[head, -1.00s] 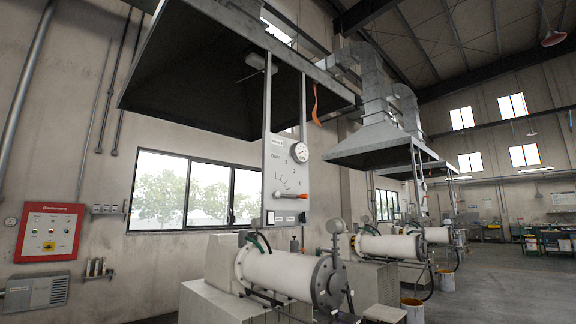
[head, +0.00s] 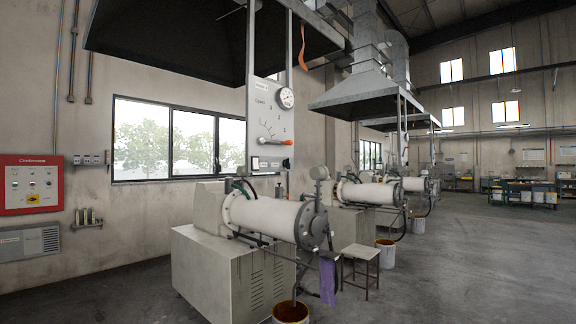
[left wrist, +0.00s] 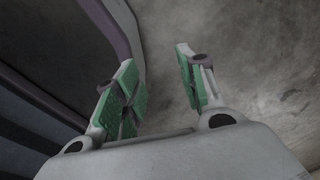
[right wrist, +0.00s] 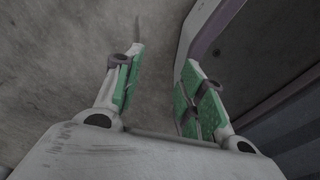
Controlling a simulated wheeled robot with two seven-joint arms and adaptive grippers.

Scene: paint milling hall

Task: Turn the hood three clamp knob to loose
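Large dark extraction hoods hang over a row of milling machines in the head view. A grey control panel (head: 270,112) hangs under the nearest hood (head: 190,45), with a dial gauge (head: 285,98) and an orange-tipped lever (head: 287,142). A farther hood (head: 370,95) stands behind it to the right. I cannot make out a clamp knob or read a hood number. My left gripper (left wrist: 160,85) is open and empty above the floor in the left wrist view. My right gripper (right wrist: 160,85) is open and empty in the right wrist view. Neither shows in the head view.
The nearest white mill (head: 270,215) stands on a grey cabinet (head: 210,265). A bucket (head: 291,312), a stool (head: 361,255) and a purple cloth (head: 328,280) are beside it. A red control box (head: 32,184) is on the left wall. Floor is open at right (head: 480,270).

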